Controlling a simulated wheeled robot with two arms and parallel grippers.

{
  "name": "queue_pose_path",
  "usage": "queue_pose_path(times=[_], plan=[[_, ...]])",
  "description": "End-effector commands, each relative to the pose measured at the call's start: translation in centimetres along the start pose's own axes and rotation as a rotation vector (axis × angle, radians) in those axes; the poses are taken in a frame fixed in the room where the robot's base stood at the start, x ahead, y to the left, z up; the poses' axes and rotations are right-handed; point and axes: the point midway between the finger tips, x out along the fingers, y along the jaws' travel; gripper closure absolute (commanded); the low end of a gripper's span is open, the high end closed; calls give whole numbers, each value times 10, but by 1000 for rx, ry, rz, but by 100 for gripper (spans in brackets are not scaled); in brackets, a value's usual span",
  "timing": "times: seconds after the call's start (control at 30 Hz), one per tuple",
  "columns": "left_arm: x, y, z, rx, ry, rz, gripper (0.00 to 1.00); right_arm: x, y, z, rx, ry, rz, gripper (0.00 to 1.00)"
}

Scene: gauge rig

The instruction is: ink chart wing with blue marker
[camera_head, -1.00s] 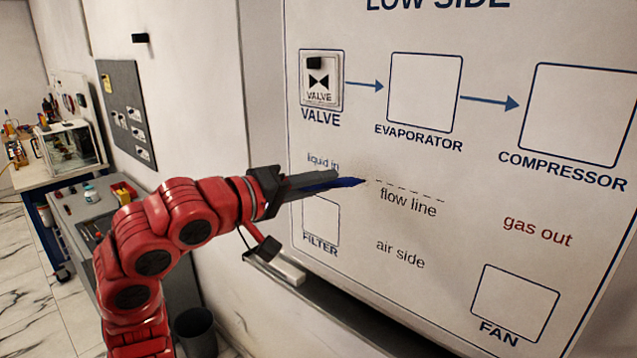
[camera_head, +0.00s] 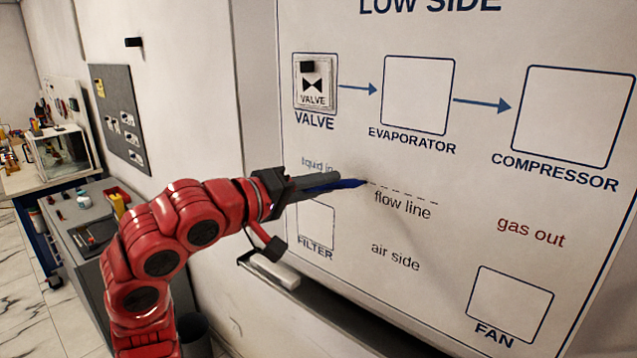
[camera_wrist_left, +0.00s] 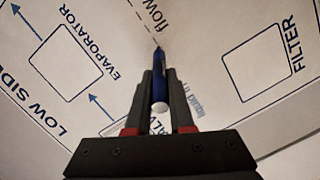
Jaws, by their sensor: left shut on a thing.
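My left gripper (camera_head: 325,184) is shut on the blue marker (camera_head: 350,183), which points right at the chart (camera_head: 465,180). In the left wrist view the blue marker (camera_wrist_left: 158,68) sits between the fingers of the left gripper (camera_wrist_left: 160,80), its tip at the start of the dashed line (camera_wrist_left: 143,22). In the head view the dashed flow line (camera_head: 405,194) runs right from the marker's tip, above the words "flow line". The tip is at or very near the chart; contact cannot be told. No blue ink shows on the dashes. My right gripper is not in view.
The chart has a valve card (camera_head: 315,85) in its valve box and empty boxes for evaporator, compressor, filter and fan. A ledge with a white block (camera_head: 275,272) runs below. A grey bench (camera_head: 75,215) stands at left.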

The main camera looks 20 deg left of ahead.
Motion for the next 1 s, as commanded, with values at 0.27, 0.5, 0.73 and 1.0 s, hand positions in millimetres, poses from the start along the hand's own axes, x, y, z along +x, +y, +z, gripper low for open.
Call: queue_pose_path(times=[0.27,0.5,0.73,1.0], plan=[[3,14,22,-1,-2,2,100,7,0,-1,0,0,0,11],[4,17,30,0,0,0,100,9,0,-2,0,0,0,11],[8,29,48,-1,-2,4,100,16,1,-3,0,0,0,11],[11,35,60,0,1,2,100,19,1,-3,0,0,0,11]])
